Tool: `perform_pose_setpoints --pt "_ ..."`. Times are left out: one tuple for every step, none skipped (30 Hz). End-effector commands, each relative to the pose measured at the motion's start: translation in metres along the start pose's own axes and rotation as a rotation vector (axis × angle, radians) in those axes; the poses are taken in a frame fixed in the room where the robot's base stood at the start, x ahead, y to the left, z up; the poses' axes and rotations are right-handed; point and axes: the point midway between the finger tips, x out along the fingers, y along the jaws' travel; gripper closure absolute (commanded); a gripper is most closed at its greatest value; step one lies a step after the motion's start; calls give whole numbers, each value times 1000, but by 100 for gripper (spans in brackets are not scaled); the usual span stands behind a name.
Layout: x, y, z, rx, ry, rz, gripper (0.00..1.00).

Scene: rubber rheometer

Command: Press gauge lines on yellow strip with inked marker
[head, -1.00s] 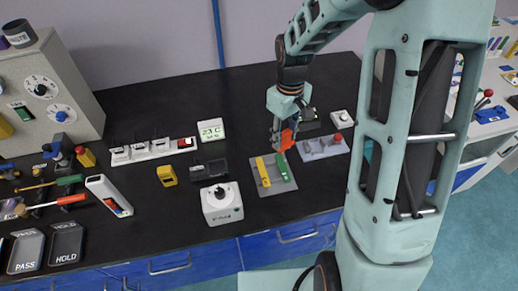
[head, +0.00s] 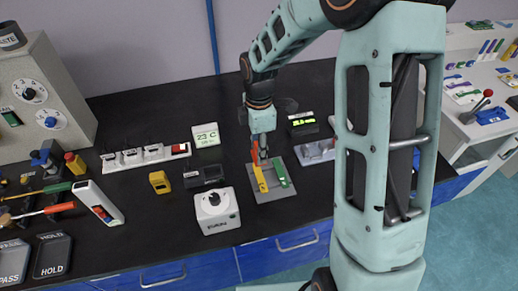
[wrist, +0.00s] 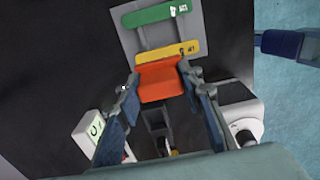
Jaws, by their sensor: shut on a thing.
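The yellow strip (head: 261,180) and the green strip (head: 280,173) lie side by side on a grey plate (head: 278,193) on the black bench. In the wrist view the yellow strip (wrist: 168,51) is nearer to my gripper and the green strip (wrist: 158,14) lies beyond it. My gripper (wrist: 162,92) is shut on the orange-red marker (wrist: 160,80), whose block sits between the fingertips. In the head view the marker (head: 255,153) is at the far end of the yellow strip. The marker's lower face is hidden, and I cannot tell whether it touches the strip.
A white device with a dark knob (head: 216,209) stands left of the plate, near the bench's front edge. A grey tray (head: 316,151) is close on the right.

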Motion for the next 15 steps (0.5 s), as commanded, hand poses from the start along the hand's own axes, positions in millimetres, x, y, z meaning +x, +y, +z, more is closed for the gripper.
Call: perform_pose_setpoints --pt "0 0 0 1 0 0 81" --pt "0 0 0 1 0 0 81" --pt "0 0 0 2 0 0 81" --pt "0 0 0 2 0 0 81" --pt "-1 0 0 2 0 0 81" --pt "-1 0 0 2 0 0 81" --pt "-1 0 1 3 0 0 81" --pt "1 0 0 2 0 0 81" --pt "4 0 0 3 0 -1 81" --pt "5 0 0 3 0 -1 81" --pt "7 0 0 3 0 -1 81" --pt "10 0 0 3 0 -1 81" --pt "12 0 0 3 0 -1 81" --pt "14 0 0 3 0 -1 81" --pt "18 0 0 3 0 -1 81"
